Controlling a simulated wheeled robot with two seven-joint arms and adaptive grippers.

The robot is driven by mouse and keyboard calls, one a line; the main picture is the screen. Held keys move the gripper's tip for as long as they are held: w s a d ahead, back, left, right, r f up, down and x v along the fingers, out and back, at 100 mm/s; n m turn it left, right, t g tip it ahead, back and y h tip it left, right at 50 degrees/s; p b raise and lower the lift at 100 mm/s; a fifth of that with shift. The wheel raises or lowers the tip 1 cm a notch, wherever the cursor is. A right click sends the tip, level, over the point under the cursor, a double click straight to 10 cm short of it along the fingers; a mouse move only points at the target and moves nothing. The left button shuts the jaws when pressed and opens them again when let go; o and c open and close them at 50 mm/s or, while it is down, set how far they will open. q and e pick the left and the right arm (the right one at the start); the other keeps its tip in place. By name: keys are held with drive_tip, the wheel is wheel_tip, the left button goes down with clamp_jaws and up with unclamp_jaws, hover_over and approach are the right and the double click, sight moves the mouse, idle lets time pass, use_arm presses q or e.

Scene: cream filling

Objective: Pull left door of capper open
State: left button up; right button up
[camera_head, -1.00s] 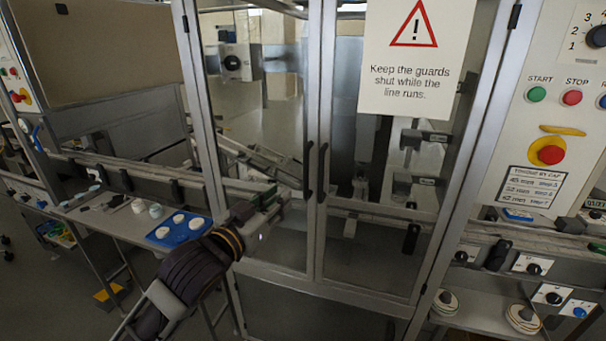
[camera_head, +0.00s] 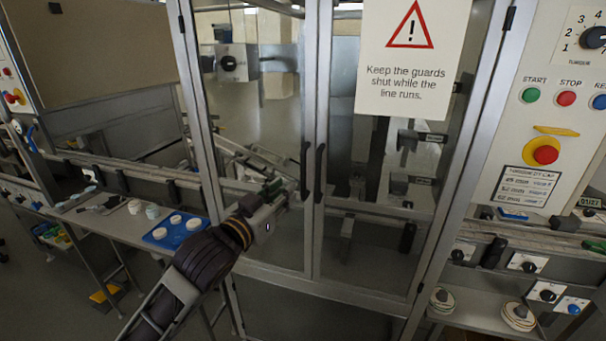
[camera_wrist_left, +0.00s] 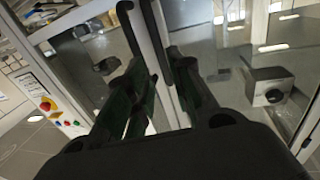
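The capper's left door (camera_head: 262,110) is a clear pane in a grey metal frame, and it looks shut. Its dark vertical handle (camera_head: 305,170) is at the door's right edge, beside the right door's handle (camera_head: 320,172). My left gripper (camera_head: 280,192) is just left of the left door's handle, apart from it in the head view. In the left wrist view the fingers (camera_wrist_left: 160,95) are spread, with the door frames and both dark handles beyond them. The left door's handle (camera_wrist_left: 156,25) lies ahead between the fingers; contact cannot be told. My right gripper is not in view.
A warning sign (camera_head: 408,75) is on the right door. A control panel (camera_head: 555,110) with buttons stands at the right.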

sight(302, 175)
use_arm(q)
drive_tip(key=x, duration=0.4)
drive_tip(key=shift+w+d+p, duration=0.15)
drive_tip(key=shift+w+p, duration=0.05)
drive_tip(key=shift+p, duration=0.1)
drive_tip(key=x, duration=0.3)
drive_tip(key=shift+w, duration=0.1)
drive_tip(key=shift+p+x, duration=0.35)
drive_tip(key=shift+x, duration=0.65)
drive_tip(key=shift+w+d, duration=0.2)
drive_tip(key=shift+w, duration=0.1)
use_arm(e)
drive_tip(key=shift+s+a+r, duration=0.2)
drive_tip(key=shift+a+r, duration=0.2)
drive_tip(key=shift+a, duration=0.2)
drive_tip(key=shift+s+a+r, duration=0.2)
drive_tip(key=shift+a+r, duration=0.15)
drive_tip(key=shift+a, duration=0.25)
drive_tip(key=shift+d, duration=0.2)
use_arm(q)
clamp_jaws()
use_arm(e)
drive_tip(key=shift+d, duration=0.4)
